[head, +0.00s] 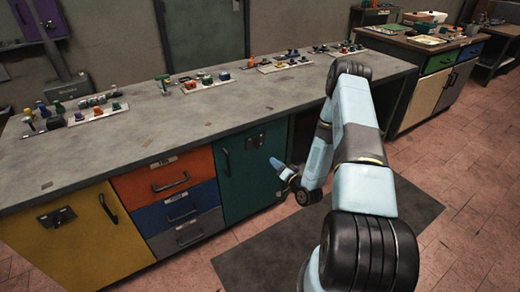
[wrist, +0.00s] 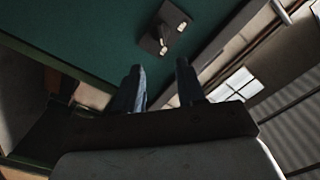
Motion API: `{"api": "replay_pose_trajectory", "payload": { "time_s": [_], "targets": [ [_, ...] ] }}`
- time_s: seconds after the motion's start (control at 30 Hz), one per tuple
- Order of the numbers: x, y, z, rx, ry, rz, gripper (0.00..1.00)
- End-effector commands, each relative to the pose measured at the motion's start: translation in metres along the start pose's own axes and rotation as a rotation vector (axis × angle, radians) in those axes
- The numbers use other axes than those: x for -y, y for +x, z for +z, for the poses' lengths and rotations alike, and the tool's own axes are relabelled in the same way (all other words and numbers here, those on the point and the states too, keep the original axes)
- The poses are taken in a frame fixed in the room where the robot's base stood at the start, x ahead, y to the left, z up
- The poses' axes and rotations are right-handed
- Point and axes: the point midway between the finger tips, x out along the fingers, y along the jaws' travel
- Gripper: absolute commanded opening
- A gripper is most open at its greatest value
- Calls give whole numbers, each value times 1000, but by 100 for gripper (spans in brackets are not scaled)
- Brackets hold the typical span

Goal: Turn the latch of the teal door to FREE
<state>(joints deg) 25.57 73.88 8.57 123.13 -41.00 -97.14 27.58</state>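The teal door (head: 240,190) is shut in the front of the long bench, right of the drawers. Its dark latch (head: 255,141) sits near the door's upper right. In the wrist view the latch (wrist: 163,30) is a dark plate with a knob and small pale marks too small to read, so I cannot tell its setting. My gripper (head: 277,164) is just right of and below the latch in the head view. In the wrist view my gripper (wrist: 160,82) has two fingers apart with nothing between them; the latch lies beyond the fingertips, not touched.
A dark bar handle (head: 226,161) is on the door's left side. Orange, blue and grey drawers (head: 165,172) and a yellow door (head: 75,235) are left of it. The grey worktop (head: 190,130) overhangs above. A dark mat (head: 265,255) lies on the floor in front.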

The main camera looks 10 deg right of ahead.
Motion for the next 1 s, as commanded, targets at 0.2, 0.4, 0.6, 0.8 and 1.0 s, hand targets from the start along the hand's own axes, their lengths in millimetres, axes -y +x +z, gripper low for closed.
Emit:
{"api": "replay_pose_trajectory", "payload": {
  "time_s": [0.2, 0.4, 0.6, 0.8, 1.0],
  "targets": [
    [0, 15, 1, -4, 3, -5, 39],
    [1, 49, 1, -4, 1, -6, 39],
    [1, 85, 1, -4, 2, -6, 39],
    [1, 115, 1, -3, 2, -4, 39],
    [0, 133, 1, -3, 3, -3, 39]
  ]
}}
